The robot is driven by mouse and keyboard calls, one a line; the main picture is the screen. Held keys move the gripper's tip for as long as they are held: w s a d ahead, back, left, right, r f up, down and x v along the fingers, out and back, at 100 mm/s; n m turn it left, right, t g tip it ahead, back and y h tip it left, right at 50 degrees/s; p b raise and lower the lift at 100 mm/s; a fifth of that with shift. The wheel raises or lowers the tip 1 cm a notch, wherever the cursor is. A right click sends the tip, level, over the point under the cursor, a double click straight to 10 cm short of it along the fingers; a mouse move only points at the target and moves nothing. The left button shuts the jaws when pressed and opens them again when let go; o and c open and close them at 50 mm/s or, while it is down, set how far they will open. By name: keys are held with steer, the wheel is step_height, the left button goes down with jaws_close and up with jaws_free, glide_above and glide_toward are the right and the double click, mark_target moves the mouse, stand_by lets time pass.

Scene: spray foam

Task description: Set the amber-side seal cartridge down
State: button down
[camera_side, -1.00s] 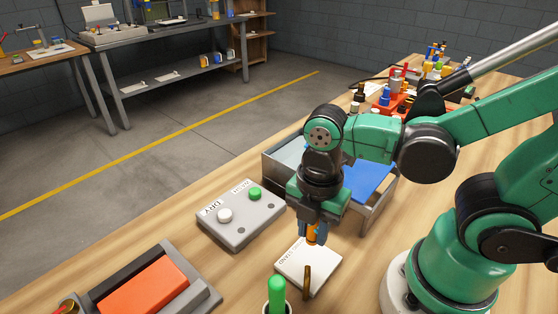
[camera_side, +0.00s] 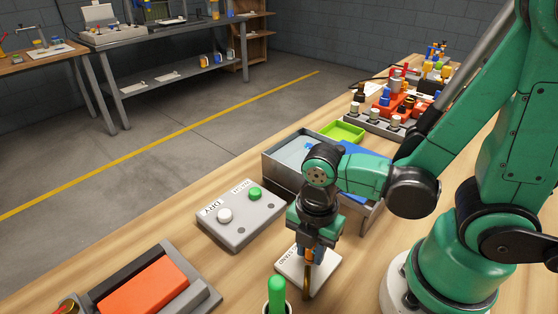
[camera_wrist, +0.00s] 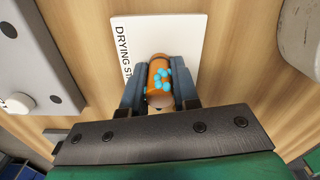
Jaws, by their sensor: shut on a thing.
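My gripper (camera_side: 308,256) is shut on an orange-amber cartridge with light blue spots (camera_wrist: 160,78), clear between the two fingers in the wrist view. In the side view only a little orange shows between the fingers. The cartridge is over the white plate lettered as a drying stand (camera_side: 292,277), which also shows in the wrist view (camera_wrist: 185,32). I cannot tell whether the cartridge touches the plate. A thin brown upright rod (camera_side: 306,287) shows in front of the plate in the side view.
A grey box with white and green buttons (camera_side: 240,215) is left of the plate. A cup with a green stick (camera_side: 277,290) stands in front. A grey bin (camera_side: 272,168), a green tray (camera_side: 342,131) and a bottle rack (camera_side: 375,122) are behind. An orange pad (camera_side: 143,290) lies front left.

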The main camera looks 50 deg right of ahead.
steer(key=c, duration=0.7)
jaws_free()
steer(key=shift+o, duration=0.2)
steer(key=shift+r, duration=0.15)
step_height(320, 180, up, 11)
steer(key=shift+r, duration=0.2)
steer(key=w+d+m+t, duration=0.5)
steer(key=w+m+t, duration=0.2)
steer(key=m, duration=1.2)
steer(key=shift+w+d+m, duration=0.3)
steer(key=shift+w+m, duration=0.05)
steer(key=shift+m, duration=0.05)
steer(key=shift+r, duration=0.1)
